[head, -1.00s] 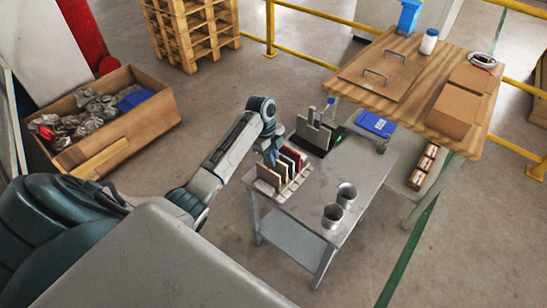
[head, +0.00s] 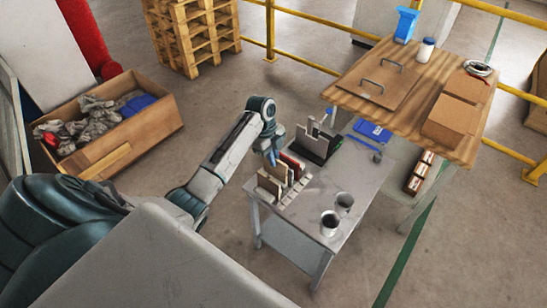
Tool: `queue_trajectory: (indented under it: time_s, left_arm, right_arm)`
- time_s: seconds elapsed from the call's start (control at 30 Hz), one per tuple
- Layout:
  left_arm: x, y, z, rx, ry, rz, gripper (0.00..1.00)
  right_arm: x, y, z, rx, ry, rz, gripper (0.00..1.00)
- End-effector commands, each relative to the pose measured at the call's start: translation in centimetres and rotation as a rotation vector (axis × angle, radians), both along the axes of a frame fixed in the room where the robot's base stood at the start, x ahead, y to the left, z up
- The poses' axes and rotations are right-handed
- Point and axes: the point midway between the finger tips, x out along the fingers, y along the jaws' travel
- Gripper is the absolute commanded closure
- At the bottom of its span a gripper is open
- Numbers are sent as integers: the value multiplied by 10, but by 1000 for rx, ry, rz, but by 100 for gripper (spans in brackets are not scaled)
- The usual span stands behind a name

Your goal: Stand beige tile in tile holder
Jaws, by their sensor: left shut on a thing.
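The tile holder (head: 292,199), a pale slotted rack, stands on the grey metal table near its left end. Several tiles show upright at it: a tan one (head: 268,185) at the left, the beige tile (head: 281,173) in the middle and a dark red one (head: 292,165) behind. My left gripper (head: 275,162) is above the holder, shut on what looks like the beige tile at its upper edge. Its fingers are small, and I cannot tell whether the beige tile's lower edge is in a slot. My right gripper is not in view.
Two metal cups (head: 330,224) stand at the table's front right. A dark device with upright plates (head: 316,145) is behind the holder. A wooden workbench (head: 420,105) stands at the back right, with a blue tray (head: 372,131) below its edge.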

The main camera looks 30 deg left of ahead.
Motion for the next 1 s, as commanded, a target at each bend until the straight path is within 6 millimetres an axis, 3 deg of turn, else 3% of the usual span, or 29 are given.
queue_trajectory:
  time_s: [0.6,1.0]
  left_arm:
    - [0,0,41,0,-1,0,100]
    - [0,0,44,0,-1,0,100]
  right_arm:
    - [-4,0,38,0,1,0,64]
    - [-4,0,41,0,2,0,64]
